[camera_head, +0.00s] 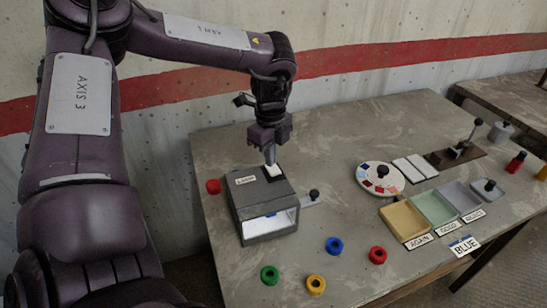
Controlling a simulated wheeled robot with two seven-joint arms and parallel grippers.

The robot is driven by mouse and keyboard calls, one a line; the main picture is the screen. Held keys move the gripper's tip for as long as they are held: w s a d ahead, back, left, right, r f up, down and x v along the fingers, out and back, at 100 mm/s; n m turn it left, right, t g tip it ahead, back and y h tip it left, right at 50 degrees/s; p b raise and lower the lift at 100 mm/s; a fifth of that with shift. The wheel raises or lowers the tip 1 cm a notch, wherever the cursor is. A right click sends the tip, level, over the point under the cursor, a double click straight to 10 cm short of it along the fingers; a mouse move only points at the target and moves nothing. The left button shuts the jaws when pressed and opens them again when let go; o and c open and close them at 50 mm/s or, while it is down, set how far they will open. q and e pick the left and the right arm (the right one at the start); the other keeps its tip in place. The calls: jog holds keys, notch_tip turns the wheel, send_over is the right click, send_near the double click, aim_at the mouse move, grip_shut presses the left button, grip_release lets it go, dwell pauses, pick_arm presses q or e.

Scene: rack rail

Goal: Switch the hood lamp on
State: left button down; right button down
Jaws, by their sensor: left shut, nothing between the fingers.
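The hood (250,208) is a dark grey box with an open front on the left part of the table. A small label, too small to read surely, is on its top. A white switch (274,169) on a black base sits at the back right of the top. My left gripper (270,158) is shut and empty, pointing down with its fingertips at the switch; I cannot tell whether they touch it. The hood's inside (284,218) looks bright white, strongest at the right. My right gripper is not in view.
Red, blue, green and yellow rings (335,245) lie around the hood. A black-knobbed slider (313,196) is at its right.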

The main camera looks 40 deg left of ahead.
pick_arm(q)
notch_tip(320, 180, up, 7)
jog(key=p, duration=0.4)
dwell(0.4)
dwell(0.4)
